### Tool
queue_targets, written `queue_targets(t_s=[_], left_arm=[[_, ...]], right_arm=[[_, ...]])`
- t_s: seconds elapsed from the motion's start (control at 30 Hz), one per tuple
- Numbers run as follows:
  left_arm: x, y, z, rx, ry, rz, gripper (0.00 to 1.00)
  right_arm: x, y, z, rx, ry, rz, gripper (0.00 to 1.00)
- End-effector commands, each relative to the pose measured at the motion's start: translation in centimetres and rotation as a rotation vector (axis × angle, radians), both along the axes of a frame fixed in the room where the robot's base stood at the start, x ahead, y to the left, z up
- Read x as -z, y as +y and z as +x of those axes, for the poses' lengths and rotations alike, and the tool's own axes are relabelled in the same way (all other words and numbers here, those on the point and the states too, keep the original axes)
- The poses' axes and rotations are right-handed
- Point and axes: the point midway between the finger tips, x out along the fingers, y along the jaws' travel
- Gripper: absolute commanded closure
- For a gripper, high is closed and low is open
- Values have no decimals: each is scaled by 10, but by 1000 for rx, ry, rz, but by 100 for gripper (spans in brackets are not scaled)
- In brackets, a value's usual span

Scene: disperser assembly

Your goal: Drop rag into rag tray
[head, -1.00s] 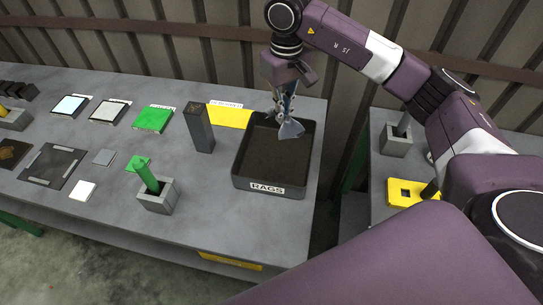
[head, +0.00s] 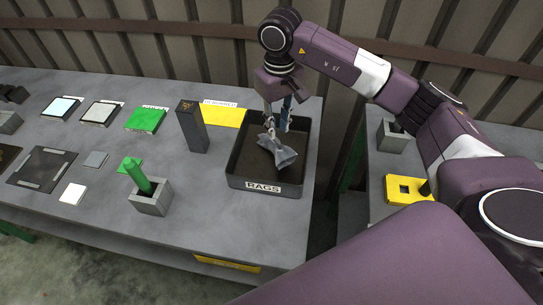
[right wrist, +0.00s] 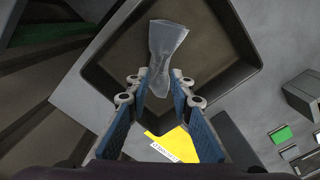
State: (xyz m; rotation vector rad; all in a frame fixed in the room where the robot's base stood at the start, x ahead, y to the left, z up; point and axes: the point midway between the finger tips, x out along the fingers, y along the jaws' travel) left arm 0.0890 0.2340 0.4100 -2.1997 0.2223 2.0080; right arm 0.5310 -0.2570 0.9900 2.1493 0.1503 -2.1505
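The rag (head: 279,152) is a crumpled grey-blue cloth just below my right gripper (head: 277,126), inside the outline of the dark rag tray (head: 263,187) labelled RAGS. In the right wrist view the rag (right wrist: 165,56) is narrow in the middle and lies beyond the fingertips, over the tray floor. The right fingers (right wrist: 158,85) are spread apart with a gap between their blue pads. Whether the rag rests on the tray floor or is still in the air, I cannot tell. My left gripper is not in view.
A dark upright block (head: 192,128) stands just left of the tray. A yellow sheet (head: 223,115) lies behind it. A grey holder with a green handle (head: 151,195) stands at the front. A second table (head: 375,185) at the right carries a yellow part (head: 406,189).

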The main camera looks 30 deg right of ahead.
Motion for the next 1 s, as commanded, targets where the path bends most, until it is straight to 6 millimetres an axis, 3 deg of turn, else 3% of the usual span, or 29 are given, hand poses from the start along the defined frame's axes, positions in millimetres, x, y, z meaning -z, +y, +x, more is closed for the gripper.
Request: queue_targets(t_s=[0.2, 0.4, 0.6, 0.8, 1.0], left_arm=[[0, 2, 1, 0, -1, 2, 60], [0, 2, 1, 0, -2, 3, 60], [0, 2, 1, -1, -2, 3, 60], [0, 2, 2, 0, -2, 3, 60], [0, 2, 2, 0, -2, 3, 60]], right_arm=[[0, 0, 0, 0, 0, 0, 75], [0, 0, 0, 0, 0, 0, 54], [0, 0, 0, 0, 0, 0, 53], [0, 0, 0, 0, 0, 0, 31], [0, 0, 0, 0, 0, 0, 30]])
